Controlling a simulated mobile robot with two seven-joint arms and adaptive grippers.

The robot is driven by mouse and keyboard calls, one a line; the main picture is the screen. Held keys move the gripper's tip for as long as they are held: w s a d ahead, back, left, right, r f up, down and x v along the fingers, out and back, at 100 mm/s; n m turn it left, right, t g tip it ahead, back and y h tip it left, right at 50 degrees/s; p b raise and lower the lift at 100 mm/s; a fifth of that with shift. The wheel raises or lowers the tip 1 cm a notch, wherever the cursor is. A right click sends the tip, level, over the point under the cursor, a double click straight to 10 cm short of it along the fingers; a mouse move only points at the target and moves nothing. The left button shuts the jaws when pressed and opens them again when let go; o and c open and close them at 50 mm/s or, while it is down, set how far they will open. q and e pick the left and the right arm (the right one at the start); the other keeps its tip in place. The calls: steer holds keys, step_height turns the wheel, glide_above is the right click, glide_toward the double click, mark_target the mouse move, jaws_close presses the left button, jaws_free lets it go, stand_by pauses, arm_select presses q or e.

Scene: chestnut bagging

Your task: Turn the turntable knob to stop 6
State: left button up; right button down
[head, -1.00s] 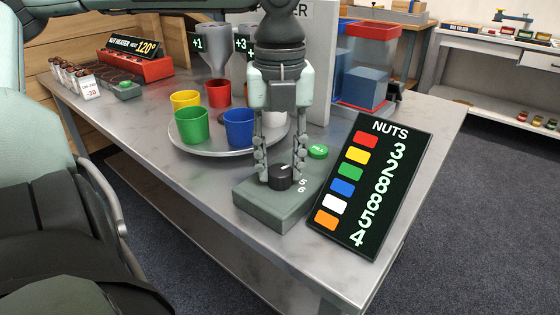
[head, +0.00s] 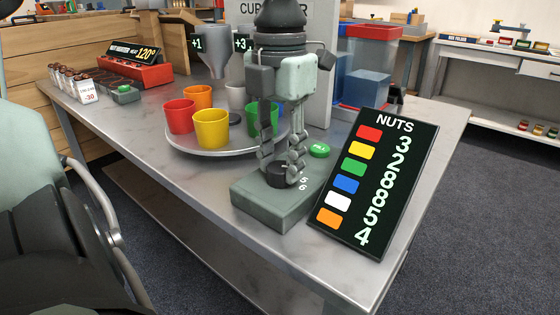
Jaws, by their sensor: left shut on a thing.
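The dark round knob (head: 275,178) sits on a grey-green control box (head: 272,205) at the table's front edge. Digits 5 and 6 show on the box to the right of the knob; other marks are hidden. My left gripper (head: 283,172) points down from above, its fingers closed around the knob. The knob's pointer cannot be read behind the fingers. Behind it is the round turntable (head: 190,145), carrying a red cup (head: 180,117), an orange cup (head: 198,96), a yellow cup (head: 211,130), a white cup (head: 236,95) and a green cup (head: 252,118) partly behind the gripper. My right gripper is not in view.
A green button (head: 319,150) is right of the gripper, and a tilted black NUTS board (head: 372,185) stands close by. A red heater (head: 136,69) stands at the back left. The table's front left is clear.

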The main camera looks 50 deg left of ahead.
mark_target(280, 166)
arm_select(q)
steer(key=shift+m, duration=1.2)
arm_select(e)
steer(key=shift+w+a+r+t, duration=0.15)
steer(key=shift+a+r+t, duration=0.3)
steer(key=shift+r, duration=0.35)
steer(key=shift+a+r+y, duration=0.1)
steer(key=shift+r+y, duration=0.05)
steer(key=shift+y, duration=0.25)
arm_select(q)
steer(key=o, duration=1.2)
steer(key=shift+c, duration=0.2)
steer(key=shift+r, duration=0.15)
step_height(280, 166, up, 12)
